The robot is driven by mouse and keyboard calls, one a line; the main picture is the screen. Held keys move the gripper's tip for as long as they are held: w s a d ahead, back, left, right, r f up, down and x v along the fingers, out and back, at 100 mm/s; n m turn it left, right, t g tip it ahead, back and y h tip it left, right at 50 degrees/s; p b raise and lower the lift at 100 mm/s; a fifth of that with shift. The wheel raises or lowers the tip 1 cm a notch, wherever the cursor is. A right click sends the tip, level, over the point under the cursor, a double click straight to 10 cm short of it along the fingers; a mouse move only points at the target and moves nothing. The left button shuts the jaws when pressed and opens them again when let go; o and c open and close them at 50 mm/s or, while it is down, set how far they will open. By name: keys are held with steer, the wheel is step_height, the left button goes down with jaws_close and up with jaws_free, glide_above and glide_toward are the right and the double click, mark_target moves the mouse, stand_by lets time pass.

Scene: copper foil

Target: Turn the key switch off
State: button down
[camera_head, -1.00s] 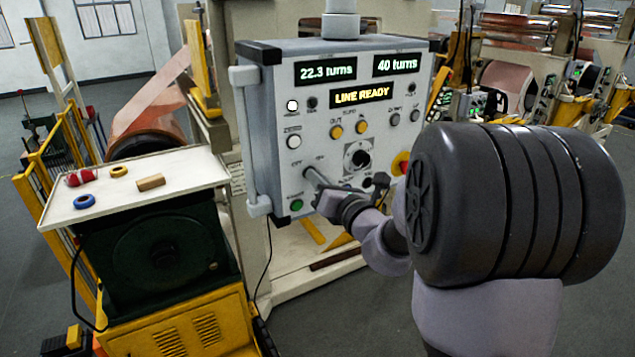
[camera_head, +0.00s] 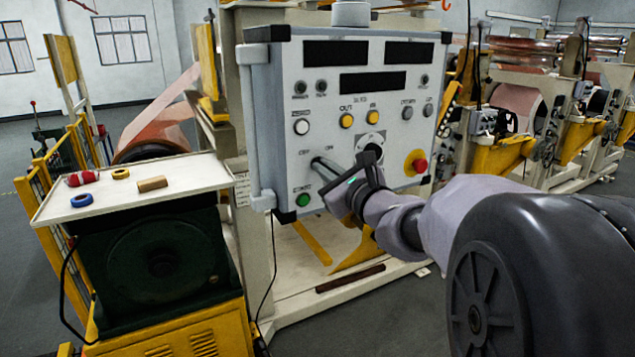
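The key switch (camera_head: 317,162) is at the lower left of the grey control panel (camera_head: 285,130), below the OFF and ON labels. A pale rod-like part runs from the switch to my gripper (camera_head: 345,180), and I cannot tell whether it is the key or a finger. The exact key angle and the finger gap are too small to tell. All three panel displays (camera_head: 373,82) are dark.
A green button (camera_head: 303,200) sits just below the switch, and a red emergency knob (camera_head: 419,166) on yellow is to the right. A round dial (camera_head: 370,143) is close above my gripper. A small white-topped table (camera_head: 150,175) with small items stands at left.

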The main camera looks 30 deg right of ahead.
steer(key=shift+n+b, duration=0.7)
steer(key=c, duration=1.6)
jaws_free()
